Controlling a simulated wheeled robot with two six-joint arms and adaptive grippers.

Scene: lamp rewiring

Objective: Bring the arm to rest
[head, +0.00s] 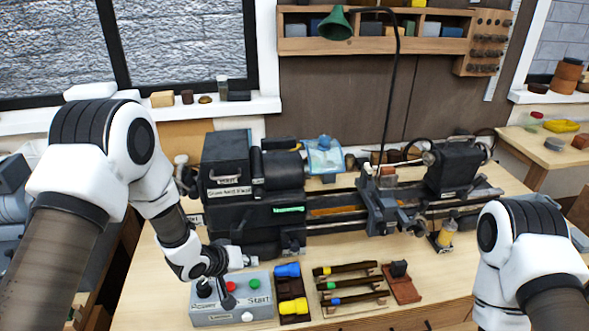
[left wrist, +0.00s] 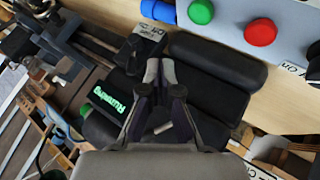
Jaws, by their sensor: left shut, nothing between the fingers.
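My left gripper (head: 226,288) is low over the grey control box (head: 232,318) at the front left of the bench. In the left wrist view its fingertips (left wrist: 160,68) are together with nothing between them. The box carries a red button (head: 231,286), a green button (head: 254,284) and a black knob (head: 203,288). In the left wrist view the red button (left wrist: 260,32) and green button (left wrist: 201,12) are at the top, apart from the fingertips. My right arm is at the right of the head view; its gripper is out of frame.
A dark lathe (head: 262,218) with a lit green label (head: 289,209) stands behind the box. Blue and yellow pieces (head: 288,270) and a rack of tools (head: 350,285) lie right of the box. A green lamp shade (head: 336,24) hangs above. Bare bench (head: 435,285) shows at front right.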

